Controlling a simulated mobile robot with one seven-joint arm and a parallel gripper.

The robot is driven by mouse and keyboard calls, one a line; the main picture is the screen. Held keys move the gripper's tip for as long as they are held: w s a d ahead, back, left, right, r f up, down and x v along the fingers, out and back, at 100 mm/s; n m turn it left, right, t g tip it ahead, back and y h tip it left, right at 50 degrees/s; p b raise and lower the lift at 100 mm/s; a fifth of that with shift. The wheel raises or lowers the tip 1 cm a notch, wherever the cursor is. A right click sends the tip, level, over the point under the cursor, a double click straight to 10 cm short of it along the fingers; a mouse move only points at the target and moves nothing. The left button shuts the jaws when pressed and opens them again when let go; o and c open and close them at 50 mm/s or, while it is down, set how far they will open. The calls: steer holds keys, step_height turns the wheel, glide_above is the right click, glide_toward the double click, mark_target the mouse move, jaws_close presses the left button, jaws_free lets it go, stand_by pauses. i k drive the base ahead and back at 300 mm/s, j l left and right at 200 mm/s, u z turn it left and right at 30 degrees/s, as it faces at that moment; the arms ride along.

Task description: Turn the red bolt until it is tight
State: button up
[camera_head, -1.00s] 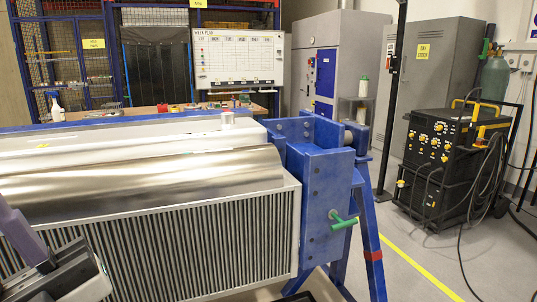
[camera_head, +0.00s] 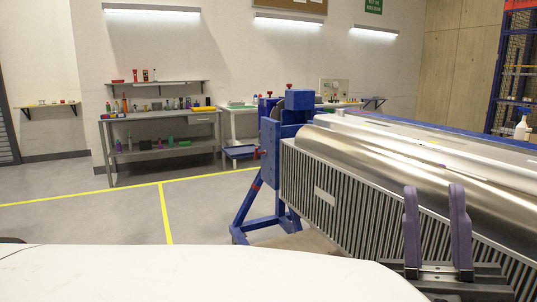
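Two small red-topped bolts stand on the blue end frame (camera_head: 271,150) of the rotary jig. One red bolt (camera_head: 269,94) is at the left and another red bolt (camera_head: 289,87) is farther back, near the blue block on top. I cannot tell how tight either is. A small red part (camera_head: 256,154) also sticks out from the frame's left side. My gripper (camera_head: 433,190) is at the lower right, in front of the ribbed panel. Its two purple fingers point up and stand apart with nothing between them. It is well away from the red bolts.
The jig carries a long shiny metal cylinder (camera_head: 400,160) above a ribbed panel (camera_head: 340,205). A grey workbench (camera_head: 160,116) with tools and coloured items stands by the back wall. Yellow lines (camera_head: 165,215) mark the floor, which is open left of the jig.

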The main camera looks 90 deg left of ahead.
mark_target(256, 153)
steer(key=u, duration=2.65)
steer(key=i+j, duration=0.3)
steer(key=i+j+z, duration=0.1)
steer(key=i+j, duration=0.2)
steer(key=j, duration=0.15)
steer(key=i+j, duration=0.6)
steer(key=j, duration=0.2)
steer(key=i+j+z, duration=0.1)
steer(key=i+j, duration=0.15)
steer(key=j, duration=0.15)
steer(key=i+j, duration=0.55)
steer(key=j, duration=0.25)
steer(key=i+j+z, duration=0.1)
steer(key=i+j, duration=0.2)
steer(key=j, duration=0.15)
